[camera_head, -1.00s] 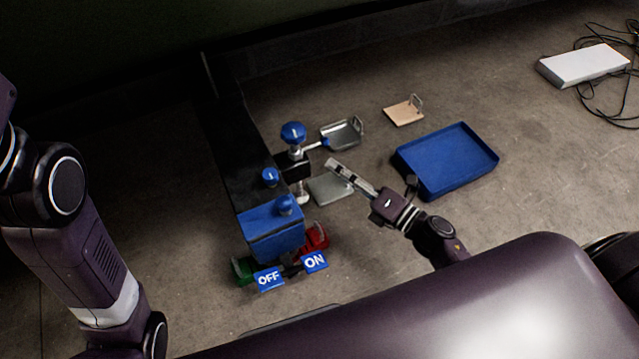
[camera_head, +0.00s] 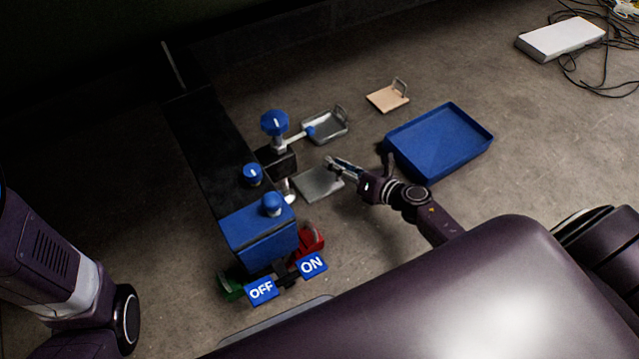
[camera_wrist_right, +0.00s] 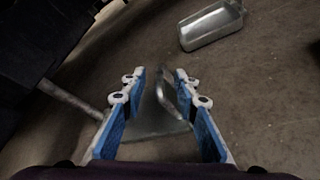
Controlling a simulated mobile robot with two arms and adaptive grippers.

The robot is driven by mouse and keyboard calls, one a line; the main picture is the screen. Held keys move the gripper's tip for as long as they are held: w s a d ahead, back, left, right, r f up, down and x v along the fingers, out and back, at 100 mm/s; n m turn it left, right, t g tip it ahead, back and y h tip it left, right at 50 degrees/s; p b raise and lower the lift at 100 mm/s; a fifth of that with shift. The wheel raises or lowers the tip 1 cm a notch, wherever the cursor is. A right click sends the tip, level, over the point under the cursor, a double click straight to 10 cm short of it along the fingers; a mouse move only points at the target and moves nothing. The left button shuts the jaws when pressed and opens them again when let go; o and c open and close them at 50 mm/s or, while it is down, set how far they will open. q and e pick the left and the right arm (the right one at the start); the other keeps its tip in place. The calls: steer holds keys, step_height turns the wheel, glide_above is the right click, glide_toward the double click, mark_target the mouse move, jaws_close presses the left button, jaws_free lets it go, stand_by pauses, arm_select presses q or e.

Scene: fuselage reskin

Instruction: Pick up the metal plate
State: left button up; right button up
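The metal plate (camera_head: 316,184) is a flat grey square low down beside the dark bench. In the right wrist view, the plate (camera_wrist_right: 146,126) lies below and between the fingers, with an upright wire handle (camera_wrist_right: 172,98) on it. My right gripper (camera_head: 333,164) is over the plate's far right edge. In the wrist view the right gripper (camera_wrist_right: 157,88) is open, its blue-padded fingers on either side of the handle. I cannot tell whether a finger touches it. My left arm shows at the left, but its gripper is out of view.
A grey metal tray (camera_head: 324,125) lies beyond the plate, and a tan plate with a handle (camera_head: 388,97) farther back. A blue bin (camera_head: 438,142) stands to the right. The dark bench (camera_head: 205,135) carries blue knobs and OFF and ON signs. Cables and a white box (camera_head: 560,40) lie far right.

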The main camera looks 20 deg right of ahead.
steer(key=shift+w, duration=0.1)
steer(key=shift+c, duration=0.3)
jaws_close()
